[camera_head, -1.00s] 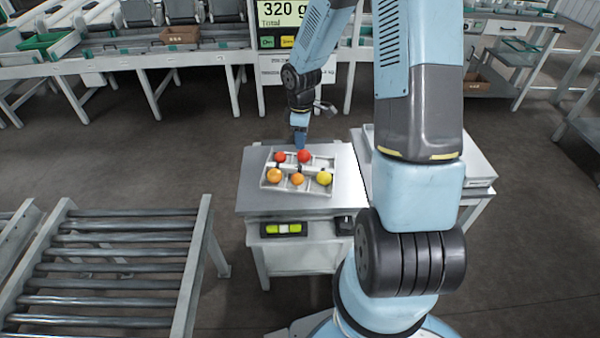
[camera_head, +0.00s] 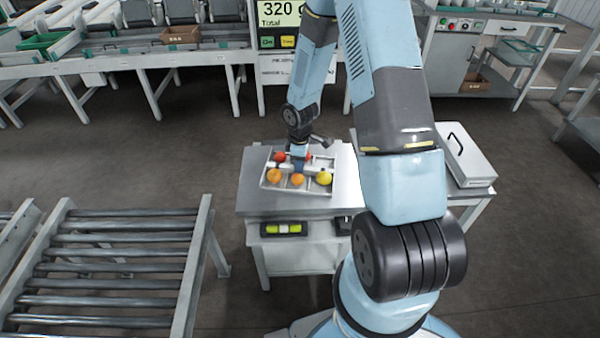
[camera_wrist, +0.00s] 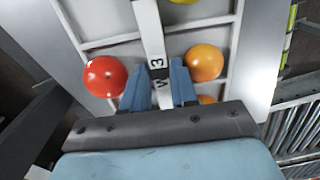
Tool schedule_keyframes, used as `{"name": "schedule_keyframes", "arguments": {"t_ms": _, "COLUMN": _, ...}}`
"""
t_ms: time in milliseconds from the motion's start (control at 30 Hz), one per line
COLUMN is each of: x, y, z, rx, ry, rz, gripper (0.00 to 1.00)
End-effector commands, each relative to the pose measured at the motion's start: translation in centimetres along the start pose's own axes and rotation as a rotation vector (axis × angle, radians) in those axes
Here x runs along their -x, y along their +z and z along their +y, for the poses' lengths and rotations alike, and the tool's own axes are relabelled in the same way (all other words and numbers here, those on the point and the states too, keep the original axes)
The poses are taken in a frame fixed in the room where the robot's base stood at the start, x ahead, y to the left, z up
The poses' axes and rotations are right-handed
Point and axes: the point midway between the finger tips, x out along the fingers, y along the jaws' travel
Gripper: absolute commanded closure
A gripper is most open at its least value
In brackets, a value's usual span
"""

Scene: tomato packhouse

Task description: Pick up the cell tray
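The cell tray (camera_head: 300,192) is a shallow white tray with dividers on the grey top of a small bench. It holds several red, orange and yellow tomatoes. In the wrist view its white divider (camera_wrist: 110,42) and a raised white middle bar (camera_wrist: 148,22) with dark lettering show. My gripper (camera_head: 298,164) is low over the tray's middle. In the wrist view my gripper's blue fingers (camera_wrist: 160,85) stand apart, one on each side of the bar. A red tomato (camera_wrist: 105,76) is left of them, an orange one (camera_wrist: 205,62) right. Whether the fingers touch the bar is unclear.
A roller conveyor (camera_head: 115,265) stands at the left. A white lidded box (camera_head: 466,155) with a black handle is right of the bench. A display (camera_head: 280,22) reading 320 stands behind. Open floor lies between the bench and the back tables.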

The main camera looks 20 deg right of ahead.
Motion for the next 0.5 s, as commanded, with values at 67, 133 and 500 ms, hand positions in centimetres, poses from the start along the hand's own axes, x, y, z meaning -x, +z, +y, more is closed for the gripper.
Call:
{"name": "schedule_keyframes", "arguments": {"t_ms": 67, "x": -0.67, "y": 0.02, "z": 0.02, "rx": 0.0, "ry": 0.0, "rz": 0.0, "gripper": 0.72}}
{"name": "schedule_keyframes", "arguments": {"t_ms": 133, "x": -0.99, "y": 0.02, "z": 0.01, "rx": 0.0, "ry": 0.0, "rz": -0.001, "gripper": 0.72}}
{"name": "schedule_keyframes", "arguments": {"t_ms": 500, "x": -1.08, "y": 0.01, "z": 0.04, "rx": 0.0, "ry": 0.001, "rz": 0.0, "gripper": 0.72}}
